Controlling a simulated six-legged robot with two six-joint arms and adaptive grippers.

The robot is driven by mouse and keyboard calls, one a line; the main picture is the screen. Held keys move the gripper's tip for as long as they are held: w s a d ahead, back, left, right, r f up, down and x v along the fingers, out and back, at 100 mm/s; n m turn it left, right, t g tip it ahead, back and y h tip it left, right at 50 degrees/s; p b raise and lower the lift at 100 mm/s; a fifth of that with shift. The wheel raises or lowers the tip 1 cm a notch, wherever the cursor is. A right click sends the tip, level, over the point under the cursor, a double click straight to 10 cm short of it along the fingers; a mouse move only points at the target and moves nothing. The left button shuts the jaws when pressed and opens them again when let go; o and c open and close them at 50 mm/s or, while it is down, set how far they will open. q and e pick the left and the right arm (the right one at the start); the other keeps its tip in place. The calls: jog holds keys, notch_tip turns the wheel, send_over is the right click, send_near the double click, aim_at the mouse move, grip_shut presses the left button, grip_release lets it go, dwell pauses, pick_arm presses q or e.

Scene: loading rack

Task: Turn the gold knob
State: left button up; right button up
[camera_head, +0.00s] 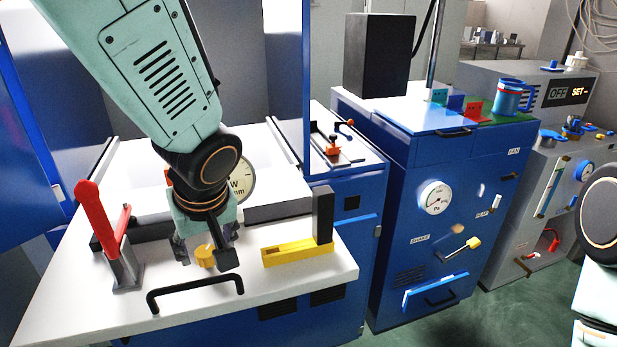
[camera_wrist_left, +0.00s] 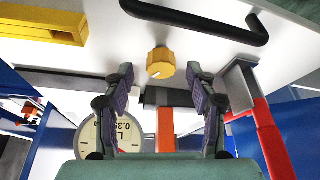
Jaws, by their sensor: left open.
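The gold knob (camera_head: 204,256) sits on the white panel, just behind the black bar handle. In the head view my left gripper (camera_head: 208,258) is right at it and partly covers it. My left gripper (camera_wrist_left: 158,80) is open there, one finger on each side and slightly short of the knob, with nothing between the fingertips. I cannot tell whether a finger touches it. My right gripper is not in view; only part of my right arm shows at the right edge.
The black handle (camera_head: 195,288) stands close in front of the knob. A red lever (camera_head: 100,215) rises at the left. A yellow block (camera_head: 297,253) with a black upright lies at the right. A round dial (camera_head: 245,180) is behind my arm. Blue cabinets (camera_head: 420,220) stand further right.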

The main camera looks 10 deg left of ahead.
pick_arm(q)
jog(key=shift+x, duration=0.9)
jog(key=shift+s+a+b, duration=0.1)
jog(key=shift+a+b, duration=0.15)
jog(key=shift+b, duration=0.1)
jog(key=shift+d, duration=0.15)
jog(key=shift+c, duration=0.2)
jog(key=shift+c, duration=0.7)
jog(key=c, duration=1)
jog(key=shift+o, duration=0.2)
